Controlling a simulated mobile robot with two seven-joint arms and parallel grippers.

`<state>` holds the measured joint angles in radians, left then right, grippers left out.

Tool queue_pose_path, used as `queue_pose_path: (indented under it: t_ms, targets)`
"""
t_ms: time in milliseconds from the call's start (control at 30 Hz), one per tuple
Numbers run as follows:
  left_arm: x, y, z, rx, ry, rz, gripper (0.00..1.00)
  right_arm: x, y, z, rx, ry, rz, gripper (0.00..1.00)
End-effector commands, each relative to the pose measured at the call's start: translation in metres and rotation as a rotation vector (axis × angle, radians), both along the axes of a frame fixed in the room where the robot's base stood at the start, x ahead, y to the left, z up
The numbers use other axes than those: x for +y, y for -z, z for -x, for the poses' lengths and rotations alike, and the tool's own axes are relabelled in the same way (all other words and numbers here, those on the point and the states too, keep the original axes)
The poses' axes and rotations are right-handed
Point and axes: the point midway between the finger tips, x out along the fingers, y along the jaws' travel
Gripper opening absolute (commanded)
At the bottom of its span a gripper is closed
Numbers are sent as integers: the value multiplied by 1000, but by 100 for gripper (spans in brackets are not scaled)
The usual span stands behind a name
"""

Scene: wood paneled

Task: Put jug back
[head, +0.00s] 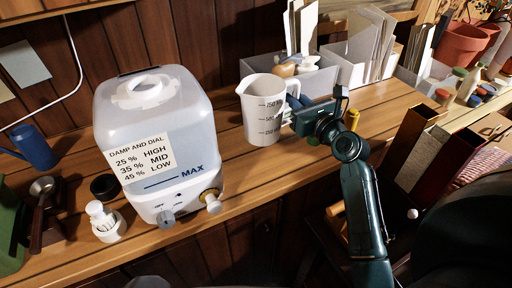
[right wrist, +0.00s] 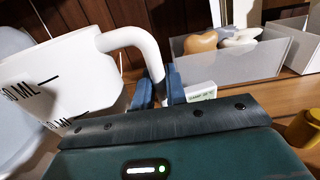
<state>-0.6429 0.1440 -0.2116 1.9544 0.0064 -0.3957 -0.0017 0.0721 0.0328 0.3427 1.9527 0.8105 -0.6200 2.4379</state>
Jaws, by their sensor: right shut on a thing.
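A white measuring jug (head: 262,112) with black volume marks stands upright at the back of the wooden bench, right of the humidifier; I cannot tell whether its base touches the wood. My right gripper (head: 294,112) reaches it from the right and is shut on its handle. In the right wrist view the blue fingers (right wrist: 158,90) close around the lower part of the white handle (right wrist: 135,38), with the jug body (right wrist: 55,80) at the left. My left gripper is not in view.
A large humidifier tank (head: 155,130) with a label and knobs stands left of the jug. A grey bin (head: 318,80) is close behind the jug. Folders, pots (head: 462,45) and small bottles crowd the right. Bare wood (head: 240,165) lies in front of the jug.

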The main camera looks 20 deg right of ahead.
Motion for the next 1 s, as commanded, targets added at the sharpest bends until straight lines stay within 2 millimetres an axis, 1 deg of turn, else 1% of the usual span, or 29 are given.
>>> queue_pose_path:
  t_ms: [67,200,300,467,600,667,767,1000]
  targets:
    - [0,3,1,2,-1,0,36,-3,6,-3,-2,9,-2,0]
    - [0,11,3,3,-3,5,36,-4,34,-3,2,11,-2,0]
    - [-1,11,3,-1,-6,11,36,-4,50,-3,0,11,-2,0]
    - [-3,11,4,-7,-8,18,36,-4,63,-3,-4,11,-3,0]
    - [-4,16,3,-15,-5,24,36,-4,85,-3,-1,10,-1,0]
    - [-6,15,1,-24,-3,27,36,-4,92,-3,-1,10,-1,0]
    - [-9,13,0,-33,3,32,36,-4,98,-3,-3,11,-2,0]
    - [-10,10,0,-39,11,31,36,-4,97,-3,-5,12,-4,0]
